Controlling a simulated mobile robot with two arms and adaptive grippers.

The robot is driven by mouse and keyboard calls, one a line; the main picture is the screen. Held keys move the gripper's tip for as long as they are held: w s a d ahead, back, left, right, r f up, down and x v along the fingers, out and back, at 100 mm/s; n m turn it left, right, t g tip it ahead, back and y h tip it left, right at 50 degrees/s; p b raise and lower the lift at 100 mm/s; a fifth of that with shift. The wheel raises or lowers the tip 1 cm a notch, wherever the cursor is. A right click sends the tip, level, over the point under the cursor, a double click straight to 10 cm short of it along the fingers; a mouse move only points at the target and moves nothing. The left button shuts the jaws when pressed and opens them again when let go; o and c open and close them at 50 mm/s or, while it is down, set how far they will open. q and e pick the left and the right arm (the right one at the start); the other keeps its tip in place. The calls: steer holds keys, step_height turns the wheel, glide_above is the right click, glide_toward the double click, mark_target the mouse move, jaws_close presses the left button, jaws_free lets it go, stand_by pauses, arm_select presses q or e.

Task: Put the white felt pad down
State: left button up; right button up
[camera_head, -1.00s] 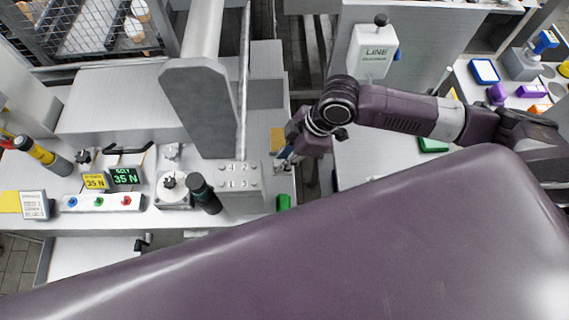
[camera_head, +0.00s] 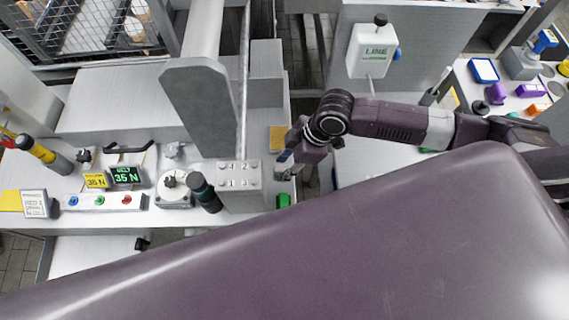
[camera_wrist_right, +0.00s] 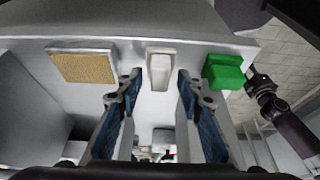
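In the right wrist view a small white block (camera_wrist_right: 160,70), which looks like the felt pad, rests at the light grey table's edge. My right gripper (camera_wrist_right: 159,84) is open, its two blue-padded fingers on either side of the white block with a visible gap at each side. In the head view my right gripper (camera_head: 284,167) is low over the table between a tan pad and a green block; the white block is not clear there. A dark purple arm, seemingly my left, shows at the right of the wrist view, its gripper (camera_wrist_right: 262,86) small and unclear.
The tan pad (camera_wrist_right: 83,66) lies left of the white block and the green block (camera_wrist_right: 224,71) right of it in the wrist view.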

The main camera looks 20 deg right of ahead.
steer(key=b+v, duration=0.2)
steer(key=v, duration=1)
steer(key=shift+r, duration=0.15)
